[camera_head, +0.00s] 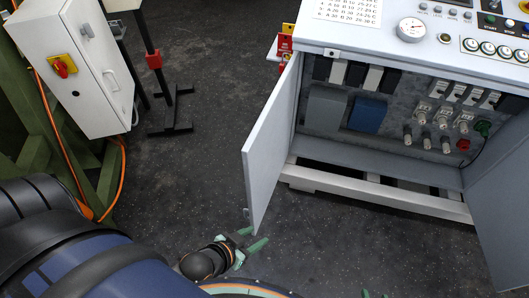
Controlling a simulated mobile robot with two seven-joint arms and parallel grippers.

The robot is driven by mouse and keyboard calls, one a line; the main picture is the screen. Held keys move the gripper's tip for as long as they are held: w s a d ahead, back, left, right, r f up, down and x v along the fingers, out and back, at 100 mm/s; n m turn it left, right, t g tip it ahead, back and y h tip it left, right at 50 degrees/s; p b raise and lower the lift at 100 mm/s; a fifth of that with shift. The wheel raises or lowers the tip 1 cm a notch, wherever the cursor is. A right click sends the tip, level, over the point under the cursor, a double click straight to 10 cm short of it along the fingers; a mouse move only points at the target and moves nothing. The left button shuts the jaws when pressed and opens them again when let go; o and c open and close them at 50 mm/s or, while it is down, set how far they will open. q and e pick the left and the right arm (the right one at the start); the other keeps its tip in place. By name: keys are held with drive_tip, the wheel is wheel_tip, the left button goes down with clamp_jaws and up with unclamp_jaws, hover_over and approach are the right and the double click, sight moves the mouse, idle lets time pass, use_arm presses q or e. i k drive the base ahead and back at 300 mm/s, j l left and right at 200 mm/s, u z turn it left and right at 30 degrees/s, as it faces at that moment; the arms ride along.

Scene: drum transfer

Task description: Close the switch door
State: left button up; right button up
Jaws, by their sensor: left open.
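A grey switch cabinet (390,150) stands at the right with its front open, showing switches, fuses and a blue block inside. Its left door (272,145) is swung out toward me, and its right door (503,195) also stands open at the right edge. My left gripper (252,238) is open and empty, with green fingers close to the lower outer corner of the left door in the picture. I cannot tell whether it touches the door. Two small green tips at the bottom edge look like my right gripper (375,294); the rest is out of view.
A white box with a red and yellow switch (62,67) hangs on a green frame at the left, with orange cables. The dark floor (215,170) between stand and cabinet is clear.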

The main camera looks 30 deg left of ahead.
sight(266, 151)
drive_tip(key=j+z, duration=0.1)
drive_tip(key=j, duration=0.35)
drive_tip(key=k+j+z, duration=0.15)
drive_tip(key=j, duration=0.3)
drive_tip(key=i+j+z, duration=0.15)
drive_tip(key=j, duration=0.7)
drive_tip(key=j+z, duration=0.15)
drive_tip(key=j, duration=0.7)
